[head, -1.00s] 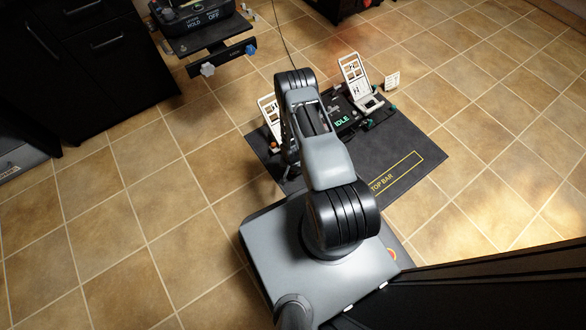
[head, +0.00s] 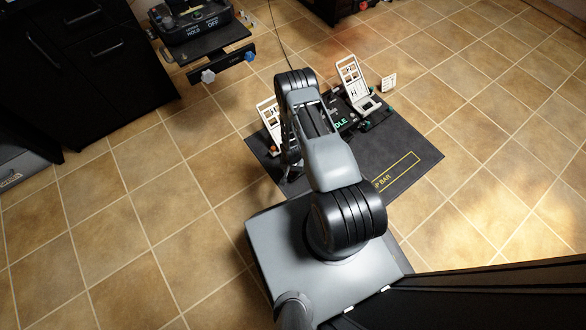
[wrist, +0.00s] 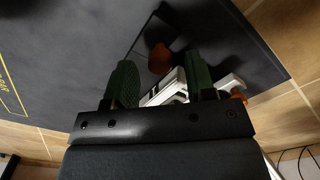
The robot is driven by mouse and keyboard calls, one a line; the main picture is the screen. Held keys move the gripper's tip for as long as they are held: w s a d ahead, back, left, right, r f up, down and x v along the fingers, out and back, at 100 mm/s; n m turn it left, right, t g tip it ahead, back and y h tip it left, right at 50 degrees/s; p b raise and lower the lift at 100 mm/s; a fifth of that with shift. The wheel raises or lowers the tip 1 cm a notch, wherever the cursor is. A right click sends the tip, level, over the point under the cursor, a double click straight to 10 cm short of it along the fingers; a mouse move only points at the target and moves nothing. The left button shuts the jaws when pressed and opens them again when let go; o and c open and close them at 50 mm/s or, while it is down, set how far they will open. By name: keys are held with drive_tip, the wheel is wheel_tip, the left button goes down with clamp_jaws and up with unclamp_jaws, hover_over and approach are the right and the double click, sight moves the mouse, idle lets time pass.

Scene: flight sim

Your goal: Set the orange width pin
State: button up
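In the wrist view an orange knob (wrist: 158,58), which looks like the width pin, shows dimly on the dark pedal base, in the gap between my fingers. My gripper (wrist: 160,65) is open, with its two green fingers apart on either side of that knob. I cannot tell how far beyond the fingertips the knob lies. A second orange part (wrist: 238,93) sits right of the right finger, near white pedal parts (wrist: 168,90). In the head view the left pedal (head: 267,112) is partly behind my arm, and my gripper is mostly hidden there.
The right white pedal (head: 352,80) stands on the dark mat (head: 400,150) with yellow lettering. A small white card (head: 389,83) stands beside it. A stand with a black panel (head: 197,25) and knobs is at upper left. Black cabinets (head: 85,60) line the left. Tiled floor is clear at left.

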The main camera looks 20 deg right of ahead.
wheel_tip(320, 180, up, 14)
drive_tip(key=p, duration=0.6)
drive_tip(key=shift+f, duration=0.15)
idle(0.5)
